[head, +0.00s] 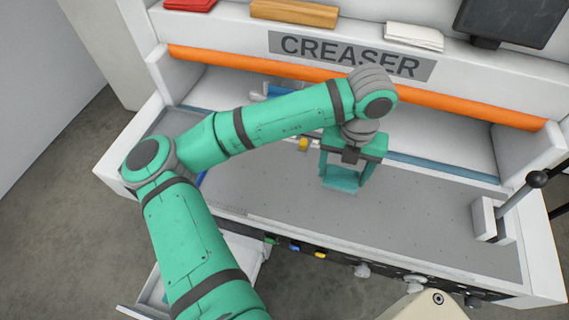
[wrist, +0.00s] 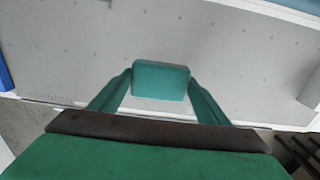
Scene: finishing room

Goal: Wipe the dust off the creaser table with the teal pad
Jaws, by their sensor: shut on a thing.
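The creaser table (head: 420,215) has a grey top with many small dark specks scattered over it. The specks also show on the table in the wrist view (wrist: 240,50). My gripper (head: 350,172) is over the middle of the table, pointing down. It is shut on the teal pad (head: 341,179), which sits between the fingertips. In the wrist view the teal pad (wrist: 160,80) is held between both fingers. The pad is low over the grey top; I cannot tell whether it touches it.
An orange roller (head: 460,106) runs along the back under the CREASER sign (head: 350,57). A lever with a black knob (head: 537,179) stands at the right end. Knobs (head: 362,270) line the front edge. An open drawer (head: 235,262) juts out at front left.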

